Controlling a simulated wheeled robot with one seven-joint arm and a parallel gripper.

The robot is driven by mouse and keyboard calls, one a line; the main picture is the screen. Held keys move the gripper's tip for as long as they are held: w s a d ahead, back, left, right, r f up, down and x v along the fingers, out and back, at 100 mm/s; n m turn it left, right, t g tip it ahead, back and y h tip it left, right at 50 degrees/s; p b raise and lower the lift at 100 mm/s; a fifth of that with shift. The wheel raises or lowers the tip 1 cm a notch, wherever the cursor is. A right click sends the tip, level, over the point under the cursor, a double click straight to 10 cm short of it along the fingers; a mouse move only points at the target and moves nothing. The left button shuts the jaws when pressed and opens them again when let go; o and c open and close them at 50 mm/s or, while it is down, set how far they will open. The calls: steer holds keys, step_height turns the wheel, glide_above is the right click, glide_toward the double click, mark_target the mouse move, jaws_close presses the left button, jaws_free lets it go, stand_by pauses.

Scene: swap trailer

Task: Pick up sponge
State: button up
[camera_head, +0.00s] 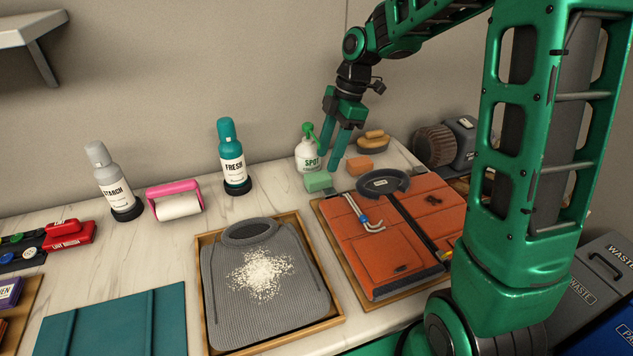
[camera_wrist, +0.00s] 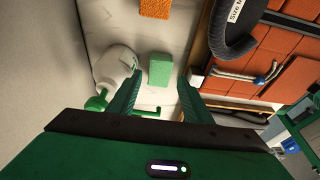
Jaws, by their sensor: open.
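A green sponge (camera_head: 318,181) lies on the marble counter in front of the white spot-cleaner bottle and beside the wooden tray with the orange garment. In the wrist view the green sponge (camera_wrist: 160,69) lies ahead of the jaws, apart from them. An orange sponge (camera_head: 359,164) lies on the counter to its right; it also shows at the top of the wrist view (camera_wrist: 155,8). My gripper (camera_head: 339,163) is open and empty, pointing down above the counter near the green sponge. In the wrist view its two fingers (camera_wrist: 159,80) stand apart with bare counter between them.
The spot bottle (camera_head: 308,153) stands close to the gripper, left of the fingers in the wrist view. The orange garment (camera_head: 385,240) and its dark collar (camera_head: 384,183) are to the right. A brush (camera_head: 373,141) lies behind. A grey sweater (camera_head: 262,290) with white powder lies in a tray.

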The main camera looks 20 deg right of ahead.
mark_target(318, 176)
steer(key=shift+a+x, duration=0.2)
steer(key=shift+x, duration=1.25)
steer(key=shift+a+x, duration=0.2)
steer(key=shift+x, duration=1.3)
steer(key=shift+r, duration=0.15)
steer(key=c, duration=0.9)
steer(key=shift+r, duration=0.1)
